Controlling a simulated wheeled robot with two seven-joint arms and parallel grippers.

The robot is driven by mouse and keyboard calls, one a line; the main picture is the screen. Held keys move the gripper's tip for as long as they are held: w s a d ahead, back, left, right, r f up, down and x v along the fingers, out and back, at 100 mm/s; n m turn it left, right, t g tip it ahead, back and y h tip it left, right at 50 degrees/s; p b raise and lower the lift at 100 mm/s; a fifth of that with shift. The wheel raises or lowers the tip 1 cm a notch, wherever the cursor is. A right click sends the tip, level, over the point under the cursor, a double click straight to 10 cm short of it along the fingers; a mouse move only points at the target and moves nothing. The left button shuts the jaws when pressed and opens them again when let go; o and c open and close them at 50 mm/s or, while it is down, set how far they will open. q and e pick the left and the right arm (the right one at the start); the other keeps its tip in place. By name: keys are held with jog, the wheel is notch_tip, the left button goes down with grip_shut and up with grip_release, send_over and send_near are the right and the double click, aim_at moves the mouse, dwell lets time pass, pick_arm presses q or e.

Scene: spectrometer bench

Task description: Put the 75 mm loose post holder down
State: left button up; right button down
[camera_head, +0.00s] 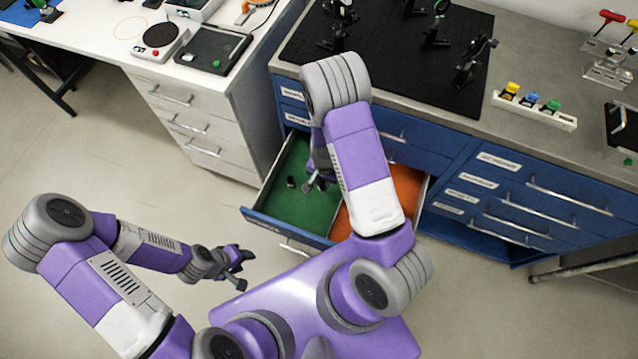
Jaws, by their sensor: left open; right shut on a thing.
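My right gripper (318,180) reaches down into the open drawer, above its green-lined left compartment (304,212). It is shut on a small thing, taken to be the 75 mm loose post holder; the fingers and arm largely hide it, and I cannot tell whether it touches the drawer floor. A small dark cylinder (291,182) stands on the green liner just left of the gripper. My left gripper (243,268) is open and empty, held above the floor in front of the drawer.
The drawer's orange compartment (408,188) lies right of the green one, partly behind my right arm. Above are the black breadboard (390,50) with mounted optics and a rack of coloured-capped bottles (534,108). A white bench (130,62) stands left. The green liner's front is clear.

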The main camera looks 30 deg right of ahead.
notch_tip(320, 180, down, 8)
jog(key=shift+r+b, duration=0.15)
jog(key=shift+b, duration=0.9)
jog(key=c, duration=0.9)
grip_release()
jog(key=shift+r, duration=0.1)
notch_tip(320, 180, up, 12)
jog(key=p, duration=0.4)
